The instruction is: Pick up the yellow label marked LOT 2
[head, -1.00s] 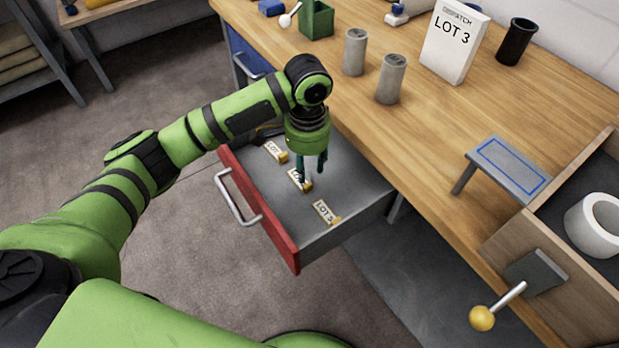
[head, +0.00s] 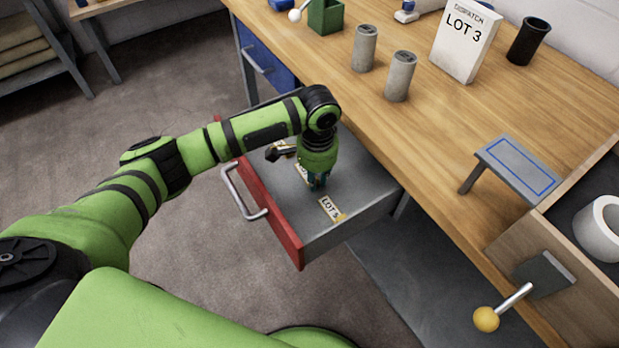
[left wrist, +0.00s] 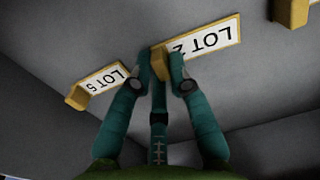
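The LOT 2 label (left wrist: 205,38) is a white card in a yellow frame with a yellow tab. It lies in the open drawer and reads upside down in the left wrist view. My left gripper (left wrist: 160,66) reaches down to it, with the fingers close around the tab. Whether they press on it cannot be told. In the head view my left gripper (head: 317,184) hides most of this label. Another label, LOT 5 (left wrist: 103,82), lies beside it and also shows in the head view (head: 331,208). My right gripper is not in view.
The drawer has a red front (head: 272,222) and a metal handle (head: 240,195). A third label's tab (left wrist: 290,12) shows at the wrist view's edge. The wooden bench (head: 420,130) holds grey cylinders (head: 401,77) and a DISPATCH LOT 3 sign (head: 464,42).

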